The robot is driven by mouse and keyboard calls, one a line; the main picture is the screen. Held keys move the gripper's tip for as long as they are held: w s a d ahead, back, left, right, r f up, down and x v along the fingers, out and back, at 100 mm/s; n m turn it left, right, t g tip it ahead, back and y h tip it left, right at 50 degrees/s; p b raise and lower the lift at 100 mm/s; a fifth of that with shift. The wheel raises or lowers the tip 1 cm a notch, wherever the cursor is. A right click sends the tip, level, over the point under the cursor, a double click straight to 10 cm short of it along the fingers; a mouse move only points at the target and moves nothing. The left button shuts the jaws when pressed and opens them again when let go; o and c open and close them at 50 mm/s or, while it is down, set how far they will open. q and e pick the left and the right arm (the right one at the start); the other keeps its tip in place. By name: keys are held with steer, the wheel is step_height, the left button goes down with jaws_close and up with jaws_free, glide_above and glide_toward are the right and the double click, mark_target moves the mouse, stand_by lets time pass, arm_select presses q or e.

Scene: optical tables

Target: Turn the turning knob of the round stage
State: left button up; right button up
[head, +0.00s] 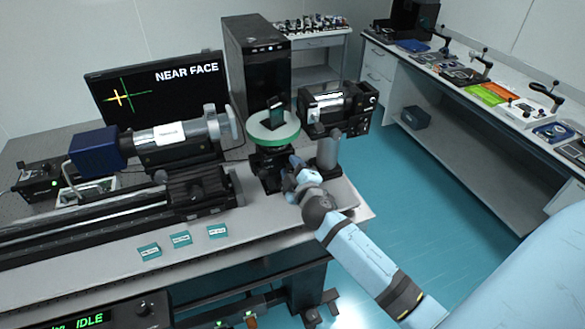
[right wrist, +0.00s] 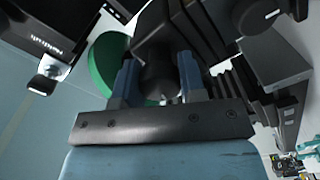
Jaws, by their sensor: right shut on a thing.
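The round stage (head: 272,127) has a pale disc top with a green rim and stands on a black mount near the right end of the optical table. A small dark glassy block (head: 276,112) stands upright on its top. In the right wrist view the green underside (right wrist: 105,62) of the stage shows behind my gripper. My right gripper (head: 292,168) is at the front right of the mount, below the disc. In the right wrist view its two blue fingers are shut on the dark turning knob (right wrist: 160,80), one on each side. My left gripper is not in view.
A grey cylinder instrument with a blue end (head: 97,151) lies left of the stage. A black boxed device on a post (head: 338,108) stands close on the right. The monitor (head: 153,87) reads "NEAR FACE". Several small teal labelled blocks (head: 181,239) lie at the front left.

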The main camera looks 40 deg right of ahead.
steer(key=shift+f+m+b, duration=0.15)
steer(key=shift+m+b, duration=0.4)
steer(key=shift+m, duration=1.05)
steer(key=o, duration=0.9)
